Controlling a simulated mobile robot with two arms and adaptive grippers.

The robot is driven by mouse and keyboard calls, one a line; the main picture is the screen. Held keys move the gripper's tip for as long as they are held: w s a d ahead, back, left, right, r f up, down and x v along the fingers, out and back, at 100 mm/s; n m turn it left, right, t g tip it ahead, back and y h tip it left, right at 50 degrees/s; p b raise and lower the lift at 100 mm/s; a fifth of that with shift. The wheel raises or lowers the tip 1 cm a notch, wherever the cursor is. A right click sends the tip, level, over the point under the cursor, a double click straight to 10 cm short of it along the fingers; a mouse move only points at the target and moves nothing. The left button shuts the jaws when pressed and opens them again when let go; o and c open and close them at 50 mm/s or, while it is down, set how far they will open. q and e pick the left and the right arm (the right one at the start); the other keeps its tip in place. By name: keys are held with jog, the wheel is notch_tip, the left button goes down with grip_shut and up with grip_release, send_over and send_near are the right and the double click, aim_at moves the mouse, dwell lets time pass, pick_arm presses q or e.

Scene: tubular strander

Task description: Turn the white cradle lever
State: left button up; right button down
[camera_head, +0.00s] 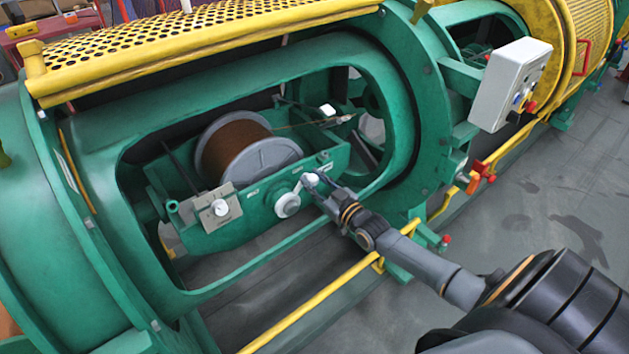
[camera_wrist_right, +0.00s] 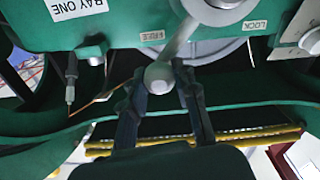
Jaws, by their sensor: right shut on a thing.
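The white cradle lever (camera_head: 288,204) sits on the front plate of the green cradle (camera_head: 240,226), inside the window of the green tube. Its arm runs from a round hub up and right to a round knob in the head view. In the right wrist view the lever (camera_wrist_right: 178,48) passes between the FREE label (camera_wrist_right: 152,36) and the LOCK label (camera_wrist_right: 255,25), closer to FREE. My right gripper (camera_head: 312,183) is shut on the knob; its dark fingers (camera_wrist_right: 162,90) lie on either side of it. My left gripper is not in view.
A spool (camera_head: 240,148) rests in the cradle behind the lever. The green window rim (camera_head: 250,262) surrounds the cradle, and my right arm reaches over it. A yellow rail (camera_head: 310,307) runs along the front. A white control box (camera_head: 510,82) stands at upper right.

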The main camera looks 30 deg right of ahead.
jog(key=shift+a+r+n+p, duration=0.4)
jog(key=shift+n+p, duration=0.2)
jog(key=shift+p, duration=0.25)
jog(key=a+n, duration=1.2)
jog(key=n, duration=0.2)
jog(key=shift+s+a+f+n+p, duration=0.3)
jog(key=shift+s+f+n+p, duration=0.05)
jog(key=shift+s+n+p, duration=0.05)
